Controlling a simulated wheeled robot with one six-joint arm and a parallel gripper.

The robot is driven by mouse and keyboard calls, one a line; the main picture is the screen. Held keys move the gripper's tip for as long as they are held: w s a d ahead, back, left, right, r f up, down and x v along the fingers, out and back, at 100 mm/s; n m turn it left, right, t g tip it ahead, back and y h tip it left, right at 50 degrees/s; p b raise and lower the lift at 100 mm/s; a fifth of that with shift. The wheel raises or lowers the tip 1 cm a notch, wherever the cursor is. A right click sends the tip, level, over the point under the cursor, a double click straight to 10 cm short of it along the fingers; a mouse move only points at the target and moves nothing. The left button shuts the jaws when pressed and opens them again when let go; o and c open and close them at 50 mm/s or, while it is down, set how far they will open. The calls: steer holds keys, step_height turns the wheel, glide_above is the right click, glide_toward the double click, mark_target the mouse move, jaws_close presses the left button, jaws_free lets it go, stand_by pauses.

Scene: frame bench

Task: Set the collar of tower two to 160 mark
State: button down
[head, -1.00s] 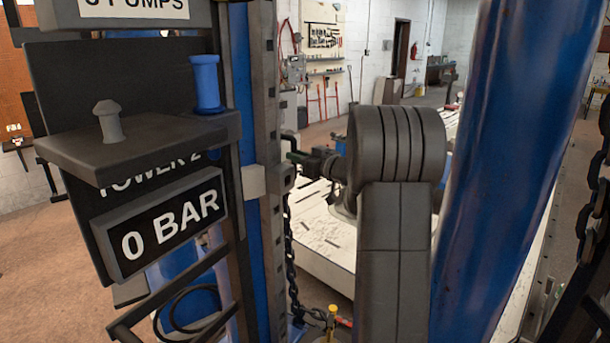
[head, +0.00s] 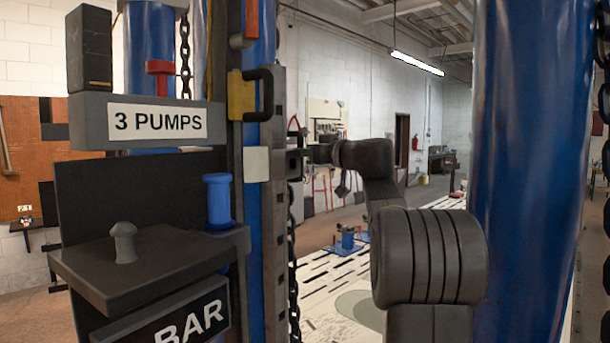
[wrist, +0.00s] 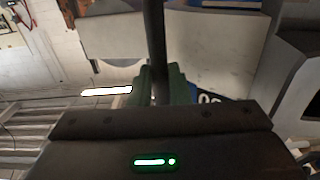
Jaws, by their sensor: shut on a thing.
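The collar of the tower shows in the head view as a pale block (head: 256,163) on the blue, toothed column (head: 278,214), above the blue knob. My gripper (head: 303,153) is at the collar's right side, small and partly hidden in the head view. In the wrist view my gripper's green fingers (wrist: 160,88) are shut around a dark upright bar (wrist: 154,35), the collar's handle. A pale grey surface (wrist: 205,45) lies behind it. A blue plate with white figures (wrist: 209,98) is partly hidden there. I cannot read a 160 mark.
A yellow block with a black handle (head: 240,97) sits higher on the column. A "3 PUMPS" sign (head: 157,122), the blue knob (head: 218,200) and a dark shelf (head: 150,262) stand at left. A thick blue post (head: 525,170) and chain (head: 293,255) flank my arm.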

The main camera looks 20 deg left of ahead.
steer(key=shift+r, duration=0.9)
steer(key=c, duration=1.4)
jaws_free()
steer(key=shift+o, duration=0.2)
steer(key=shift+d, duration=0.1)
steer(key=b+v, duration=0.2)
steer(key=v, duration=1.1)
steer(key=shift+d, duration=0.3)
